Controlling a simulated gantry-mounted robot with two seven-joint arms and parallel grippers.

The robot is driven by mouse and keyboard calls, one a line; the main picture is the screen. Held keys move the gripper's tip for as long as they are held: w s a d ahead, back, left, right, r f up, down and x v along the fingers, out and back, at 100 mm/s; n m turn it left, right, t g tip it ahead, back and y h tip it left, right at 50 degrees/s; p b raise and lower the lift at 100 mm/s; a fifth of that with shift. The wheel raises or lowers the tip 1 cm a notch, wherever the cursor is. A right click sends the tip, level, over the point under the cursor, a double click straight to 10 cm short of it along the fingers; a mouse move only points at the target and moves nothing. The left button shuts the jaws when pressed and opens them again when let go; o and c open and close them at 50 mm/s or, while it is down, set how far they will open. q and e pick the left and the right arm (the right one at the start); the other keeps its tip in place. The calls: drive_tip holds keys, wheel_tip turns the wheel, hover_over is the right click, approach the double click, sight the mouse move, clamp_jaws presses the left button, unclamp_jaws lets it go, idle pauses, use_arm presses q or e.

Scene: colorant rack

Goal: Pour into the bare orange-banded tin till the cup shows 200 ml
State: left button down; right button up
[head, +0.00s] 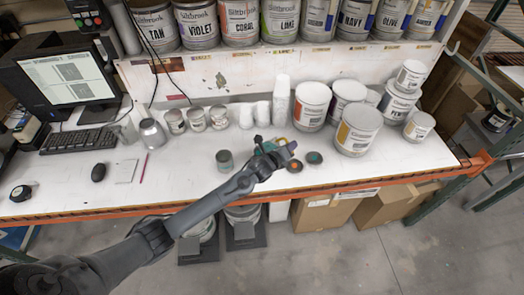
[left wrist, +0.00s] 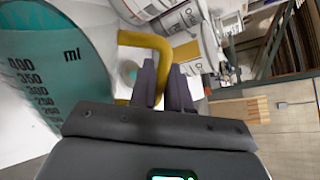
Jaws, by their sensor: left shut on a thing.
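My left gripper (head: 289,147) is shut on the yellow handle (left wrist: 160,45) of a measuring cup. The cup (left wrist: 60,65) fills the left of the left wrist view, with teal on its wall and an ml scale. Markings such as 350, 300 and 200 show. I cannot read a liquid level. In the head view the cup is small and mostly hidden behind the gripper, over the middle of the bench. A large white tin with an orange-yellow band (head: 357,132) stands to the right of the gripper, apart from it. Whether it has a lid is unclear. My right gripper is not in view.
More white tins (head: 311,104) crowd the bench's right side. White cup stacks (head: 279,98) stand behind the gripper. Keyboard (head: 79,140) and monitor are far left.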

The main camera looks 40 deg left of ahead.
use_arm(q)
drive_tip(key=shift+r, duration=0.15)
idle(0.4)
drive_tip(key=shift+a+r, duration=0.1)
idle(0.4)
